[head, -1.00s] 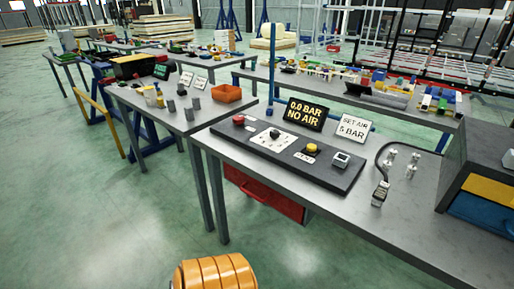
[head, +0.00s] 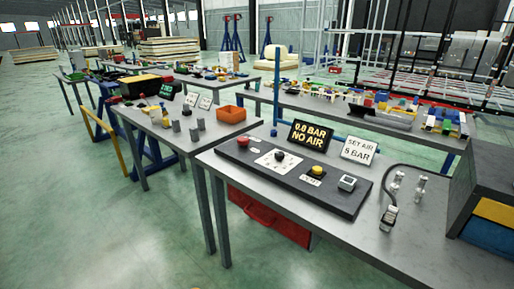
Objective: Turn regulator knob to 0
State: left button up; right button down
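A dark control panel (head: 318,193) lies on the near grey table. On it is a black regulator knob (head: 279,155) in the middle of a white dial plate (head: 268,164). The dial numbers are too small to read. A red button (head: 243,142) sits left of the knob, a yellow button (head: 317,171) and a small grey gauge (head: 347,183) right of it. Behind the panel, a black display (head: 310,136) reads "0.0 BAR NO AIR", and a white sign (head: 358,150) reads SET AIR with a BAR value.
A hose with a connector (head: 389,216) and fittings (head: 420,188) lie right of the panel. A grey box with yellow and blue drawers (head: 495,212) stands at the right edge. Another table with an orange bin (head: 231,114) is at left. Floor in front is clear.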

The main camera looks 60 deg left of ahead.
aim_at(278, 155)
jog(key=u, duration=1.6)
jog(key=i+j, duration=0.1)
jog(key=i+z, duration=0.05)
